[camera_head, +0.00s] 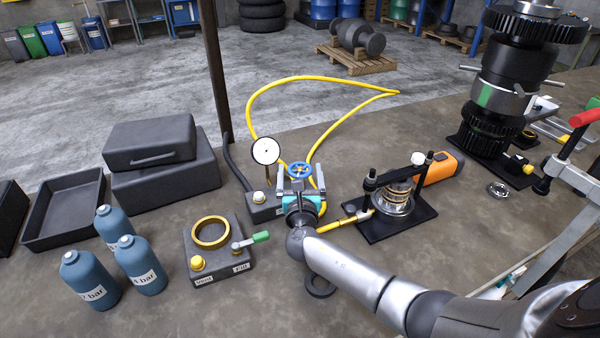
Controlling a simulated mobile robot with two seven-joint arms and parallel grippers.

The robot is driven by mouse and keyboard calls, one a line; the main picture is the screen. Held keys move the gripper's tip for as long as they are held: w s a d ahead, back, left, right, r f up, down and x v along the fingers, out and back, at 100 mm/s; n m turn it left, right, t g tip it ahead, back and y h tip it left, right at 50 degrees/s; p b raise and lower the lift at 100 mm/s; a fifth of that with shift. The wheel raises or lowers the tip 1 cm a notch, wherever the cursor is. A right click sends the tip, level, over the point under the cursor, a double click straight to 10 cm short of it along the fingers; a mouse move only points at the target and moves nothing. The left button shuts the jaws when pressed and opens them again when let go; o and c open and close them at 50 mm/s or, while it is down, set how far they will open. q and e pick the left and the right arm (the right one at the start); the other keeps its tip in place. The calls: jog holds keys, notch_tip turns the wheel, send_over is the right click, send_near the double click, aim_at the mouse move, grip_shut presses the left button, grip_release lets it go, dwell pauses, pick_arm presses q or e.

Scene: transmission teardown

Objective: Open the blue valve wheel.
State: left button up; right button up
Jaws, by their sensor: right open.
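My right arm reaches in from the lower right. My right gripper (300,182) is open, its two fingers apart on the left and right of the wheel in the picture. I cannot tell whether the fingers touch the wheel. The gripper body hides what is below and in front of the wheel. My left gripper is not in view.
A round gauge (265,151) and a yellow hose (255,100) are close to the wheel. A clamped spring fixture (395,205) stands right. A box with a brass ring (210,233) and blue bottles (140,265) stand left. A tall gear stack (510,75) is at the far right.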

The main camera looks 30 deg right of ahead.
jog(key=c, duration=1.2)
jog(key=shift+d+n+t+y, duration=0.1)
jog(key=shift+n+t+y, duration=0.2)
jog(key=shift+n+y, duration=0.5)
jog(key=shift+n+t+y+b, duration=0.3)
jog(key=shift+n+y+b, duration=0.35)
jog(key=shift+y, duration=0.65)
jog(key=o, duration=1.2)
jog(key=shift+s, duration=0.15)
jog(key=s+a, duration=0.3)
jog(key=s, duration=1.1)
jog(key=shift+s+p, duration=0.35)
jog(key=shift+p, duration=0.1)
